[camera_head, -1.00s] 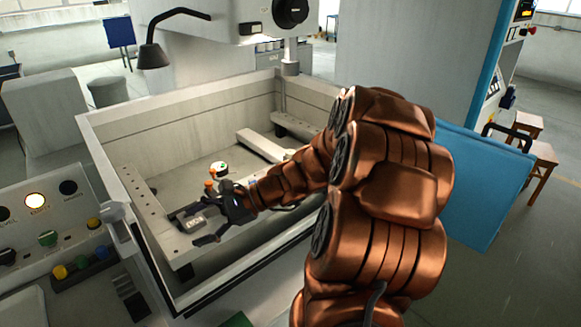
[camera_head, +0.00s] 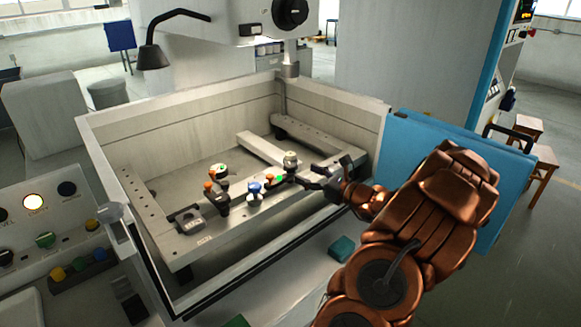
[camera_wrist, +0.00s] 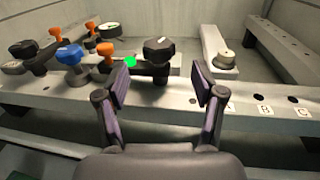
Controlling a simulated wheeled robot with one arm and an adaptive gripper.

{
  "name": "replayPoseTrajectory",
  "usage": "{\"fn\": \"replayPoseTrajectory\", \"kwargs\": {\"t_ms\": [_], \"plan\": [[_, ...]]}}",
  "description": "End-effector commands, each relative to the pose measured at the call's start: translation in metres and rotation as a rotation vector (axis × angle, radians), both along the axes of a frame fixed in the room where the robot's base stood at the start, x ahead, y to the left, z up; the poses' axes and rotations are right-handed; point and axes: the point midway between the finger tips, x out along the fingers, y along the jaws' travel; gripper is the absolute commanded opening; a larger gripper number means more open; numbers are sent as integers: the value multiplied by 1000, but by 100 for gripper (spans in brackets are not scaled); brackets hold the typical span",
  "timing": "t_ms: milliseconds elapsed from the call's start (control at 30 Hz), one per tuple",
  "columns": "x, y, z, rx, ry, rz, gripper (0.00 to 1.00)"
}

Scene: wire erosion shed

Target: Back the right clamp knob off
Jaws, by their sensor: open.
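The right clamp knob (camera_wrist: 160,47) is black with a white mark on top. In the wrist view it stands just beyond my gripper (camera_wrist: 157,82), roughly centred between the fingers and apart from them. The fingers are spread with nothing between them. In the head view my gripper (camera_head: 328,178) is at the right part of the front rail, and the knob there is hard to tell from the dark fingers. A green dot (camera_wrist: 130,62) and an orange knob (camera_wrist: 105,51) are left of the knob. A blue knob (camera_wrist: 70,55) is farther left.
Another black knob (camera_wrist: 22,48) is at the far left of the wrist view. A pale round piece (camera_wrist: 225,61) stands right of the right knob. The tank wall (camera_head: 385,135) surrounds the rails. A teal block (camera_head: 342,248) lies on the ledge in front.

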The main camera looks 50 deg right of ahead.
Motion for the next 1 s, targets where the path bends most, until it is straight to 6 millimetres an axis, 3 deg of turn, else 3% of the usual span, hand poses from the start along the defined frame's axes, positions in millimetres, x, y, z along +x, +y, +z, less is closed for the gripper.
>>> {"fn": "replayPoseTrajectory", "kwargs": {"t_ms": [300, 500, 867, 1000], "plan": [[46, 4, 3, -4, 2, 6, 68], [65, 5, 2, -2, 1, 4, 68], [69, 5, 1, -2, 1, 3, 68], [69, 5, 1, -2, 1, 4, 55]]}}
